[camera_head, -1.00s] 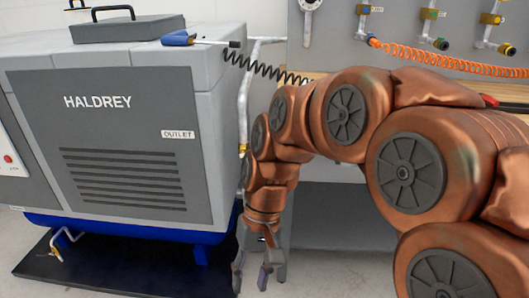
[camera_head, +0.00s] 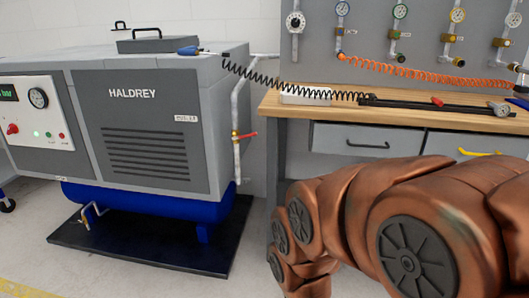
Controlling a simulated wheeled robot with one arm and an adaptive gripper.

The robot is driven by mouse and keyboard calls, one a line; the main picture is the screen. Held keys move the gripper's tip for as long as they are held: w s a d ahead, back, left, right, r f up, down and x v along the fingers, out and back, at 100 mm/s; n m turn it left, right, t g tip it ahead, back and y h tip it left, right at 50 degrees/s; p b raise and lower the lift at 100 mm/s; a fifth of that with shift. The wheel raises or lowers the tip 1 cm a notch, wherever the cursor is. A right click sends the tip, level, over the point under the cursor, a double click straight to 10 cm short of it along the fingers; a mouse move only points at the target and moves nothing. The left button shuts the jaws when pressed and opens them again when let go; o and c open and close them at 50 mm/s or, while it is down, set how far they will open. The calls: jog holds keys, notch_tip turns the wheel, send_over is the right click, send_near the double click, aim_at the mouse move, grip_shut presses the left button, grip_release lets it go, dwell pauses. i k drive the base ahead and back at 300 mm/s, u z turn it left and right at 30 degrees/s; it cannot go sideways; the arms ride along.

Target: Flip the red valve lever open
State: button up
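The red valve lever (camera_head: 247,135) sits on a brass valve on the grey outlet pipe (camera_head: 236,105), at the right side of the HALDREY compressor (camera_head: 150,140). The lever points to the right, about level and across the upright pipe. My copper-coloured arm fills the lower right of the picture, to the right of and below the lever. My gripper is out of the picture, below its lower edge. Nothing touches the lever.
A wooden workbench (camera_head: 400,113) with drawers stands right of the pipe. A black coiled hose (camera_head: 280,86) hangs from the compressor top to the bench. A black mat (camera_head: 150,250) lies under the compressor. Open floor shows in front and between compressor and bench.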

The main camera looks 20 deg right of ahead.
aim_at(241, 137)
jog(key=u, duration=1.15)
jog(key=i, duration=0.7)
jog(key=z, duration=0.65)
jog(key=i, duration=0.7)
jog(key=z, duration=0.8)
